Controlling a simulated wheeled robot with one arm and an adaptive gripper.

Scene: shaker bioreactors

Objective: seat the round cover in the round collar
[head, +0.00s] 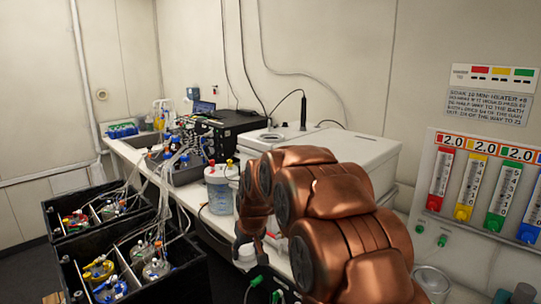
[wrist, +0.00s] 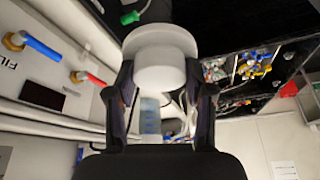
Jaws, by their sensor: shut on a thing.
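The round cover (wrist: 160,50) is a white disc with a narrower round plug. In the wrist view it sits between the two dark fingers of my gripper (wrist: 161,78), which is shut on it. The wide disc faces away from the wrist camera. The cover is apart from this ring.
The white bench unit (head: 345,155) stands behind my arm. A clear bottle with blue liquid (head: 219,190) stands on the bench to its left. Black shaker boxes (head: 185,275) with tubed vessels are at lower left. A panel of coloured gauges (head: 485,185) is at right.

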